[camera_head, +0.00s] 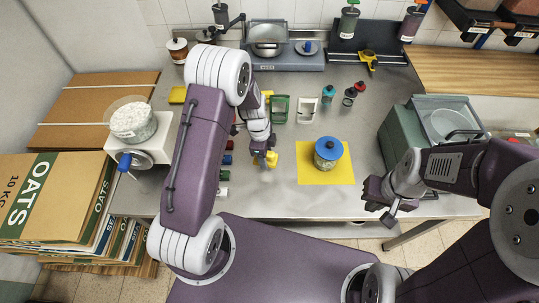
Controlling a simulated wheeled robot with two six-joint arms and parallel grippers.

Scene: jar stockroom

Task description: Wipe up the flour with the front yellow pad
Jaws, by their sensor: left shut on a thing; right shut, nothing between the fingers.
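My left gripper (262,160) is shut on a small yellow pad (272,158), low over the steel table left of the yellow mat. A faint pale patch (268,178) shows on the table just in front of the pad; I cannot tell for sure that it is flour. I cannot tell whether the pad touches the table. My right gripper (388,216) is shut and empty by the table's front right edge.
A blue-lidded jar (327,155) stands on a yellow mat (342,177). Small coloured items lie left of my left gripper, partly behind my arm. Green and white trays (279,109) and small jars (349,97) stand behind. A green machine (398,138) stands at the right.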

